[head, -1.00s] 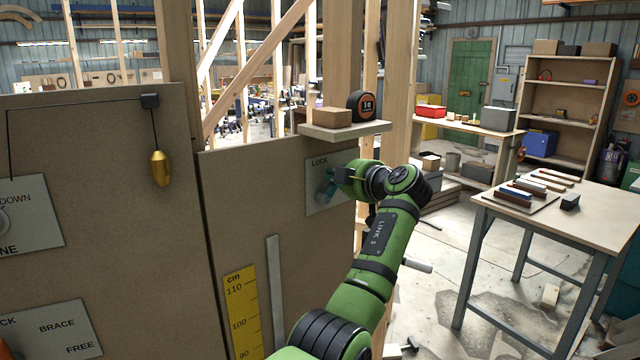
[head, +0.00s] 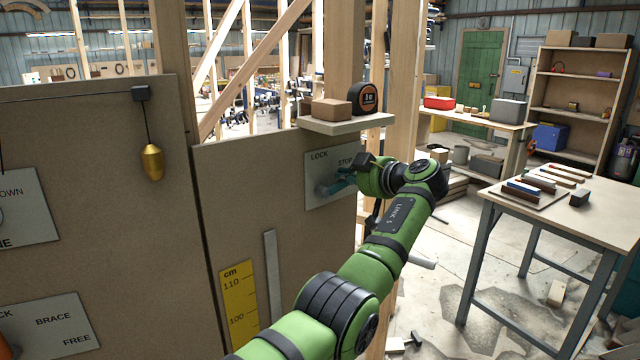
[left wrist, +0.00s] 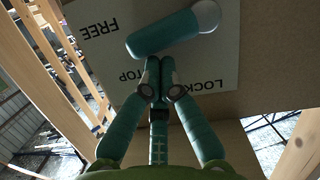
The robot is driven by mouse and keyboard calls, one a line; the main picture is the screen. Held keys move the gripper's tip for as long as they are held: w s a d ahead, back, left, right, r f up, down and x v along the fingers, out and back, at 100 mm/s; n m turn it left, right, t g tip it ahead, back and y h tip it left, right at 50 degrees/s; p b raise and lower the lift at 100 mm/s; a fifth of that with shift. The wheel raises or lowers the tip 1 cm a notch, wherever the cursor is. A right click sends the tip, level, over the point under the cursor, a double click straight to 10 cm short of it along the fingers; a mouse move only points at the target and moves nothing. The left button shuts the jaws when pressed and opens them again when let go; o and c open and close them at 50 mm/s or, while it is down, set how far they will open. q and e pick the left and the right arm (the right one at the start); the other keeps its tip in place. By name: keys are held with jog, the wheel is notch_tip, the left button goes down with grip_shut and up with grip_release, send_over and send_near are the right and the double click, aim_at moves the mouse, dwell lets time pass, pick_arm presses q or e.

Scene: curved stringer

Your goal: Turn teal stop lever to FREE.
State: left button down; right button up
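The teal stop lever (head: 340,183) sits on a pale plate (head: 318,200) marked LOCK and STOP, on the plywood panel under the shelf. In the left wrist view the lever (left wrist: 163,36) runs from its round pale pivot towards the left, between the STOP and FREE words of that upside-down plate (left wrist: 100,62). My left gripper (head: 357,172) is at the lever, partly hiding the plate. In the left wrist view its fingertips (left wrist: 158,66) are together, with nothing seen between them, right against or very close to the lever's side. My right gripper is out of view.
A small shelf (head: 345,124) with a brown box (head: 331,109) and a tape measure (head: 366,98) juts out just above my left gripper. A brass plumb bob (head: 152,162) hangs at the left.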

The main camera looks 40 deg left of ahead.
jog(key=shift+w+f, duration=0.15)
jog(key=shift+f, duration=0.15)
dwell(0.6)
